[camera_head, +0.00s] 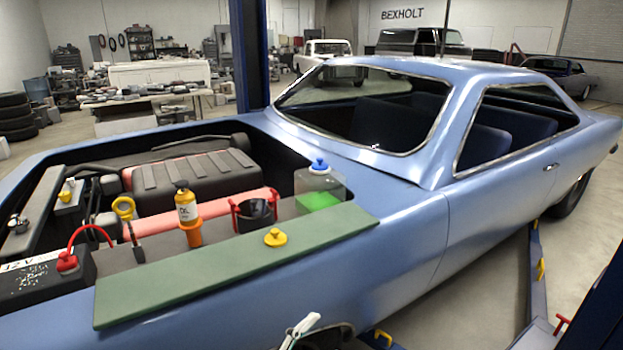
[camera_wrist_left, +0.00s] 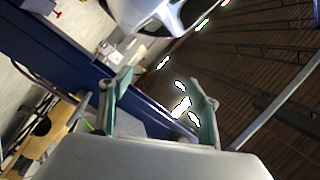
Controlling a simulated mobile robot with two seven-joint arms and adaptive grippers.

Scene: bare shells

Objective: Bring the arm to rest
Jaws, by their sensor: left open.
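My left gripper (camera_wrist_left: 160,82) is open in the left wrist view, its two fingers apart with nothing between them. A small pale piece with a green edge shows at the bottom edge of the head view; I cannot tell which part it is. My right gripper is not in view. The blue car (camera_head: 400,235) stands with its engine bay open, and a green mat (camera_head: 215,268) lies along its near fender. A yellow cap (camera_head: 275,238) sits on the mat.
A blue lift post (camera_head: 248,55) stands behind. Floor shows at right.

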